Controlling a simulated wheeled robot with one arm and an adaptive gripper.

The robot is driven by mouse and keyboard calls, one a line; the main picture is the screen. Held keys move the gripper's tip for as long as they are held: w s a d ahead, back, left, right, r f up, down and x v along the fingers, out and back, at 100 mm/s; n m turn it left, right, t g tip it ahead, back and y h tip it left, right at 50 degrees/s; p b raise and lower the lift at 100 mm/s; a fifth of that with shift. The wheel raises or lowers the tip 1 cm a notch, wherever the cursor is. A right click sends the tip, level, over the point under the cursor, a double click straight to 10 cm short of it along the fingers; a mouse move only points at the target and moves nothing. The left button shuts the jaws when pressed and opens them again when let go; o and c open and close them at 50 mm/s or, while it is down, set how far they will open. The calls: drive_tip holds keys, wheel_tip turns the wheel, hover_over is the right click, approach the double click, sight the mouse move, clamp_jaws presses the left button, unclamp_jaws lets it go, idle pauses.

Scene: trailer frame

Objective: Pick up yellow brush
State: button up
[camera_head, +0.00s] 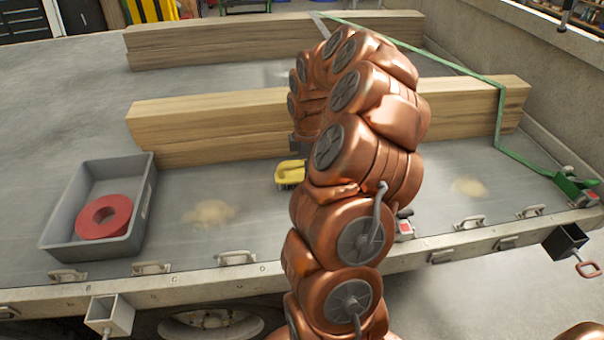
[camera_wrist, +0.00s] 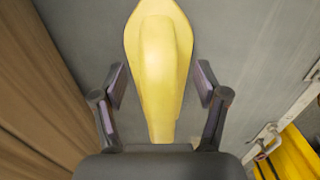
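The yellow brush (camera_head: 290,174) lies on the grey trailer bed beside the near wooden beam, partly hidden by my arm in the head view. In the wrist view the brush (camera_wrist: 160,62) fills the upper middle, its narrow end pointing towards my gripper. My gripper (camera_wrist: 161,82) is open, with one finger on each side of the brush and a visible gap on both sides. I cannot tell how far above the bed the fingertips are. In the head view my arm mostly hides the gripper.
The near wooden beam (camera_head: 205,120) lies just behind the brush; another beam (camera_head: 220,43) lies farther back. A grey crate (camera_head: 148,190) holding a red ring (camera_head: 104,216) stands at left. A green strap (camera_head: 500,110) crosses the beams at right. Sand piles (camera_head: 209,213) lie on the bed.

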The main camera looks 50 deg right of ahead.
drive_tip(key=c, duration=0.8)
drive_tip(key=shift+c, duration=0.2)
drive_tip(key=shift+r, duration=1.85)
drive_tip(key=shift+s+a+f, duration=0.1)
drive_tip(key=shift+s+a, duration=0.25)
drive_tip(key=shift+a, duration=0.05)
drive_tip(key=s+a+r+b, duration=0.1)
drive_tip(key=s+a, duration=0.9)
drive_tip(key=shift+a+r+b, duration=0.25)
drive_tip(key=shift+a+b, duration=0.05)
drive_tip(key=shift+a, duration=0.1)
drive_tip(key=shift+s, duration=0.1)
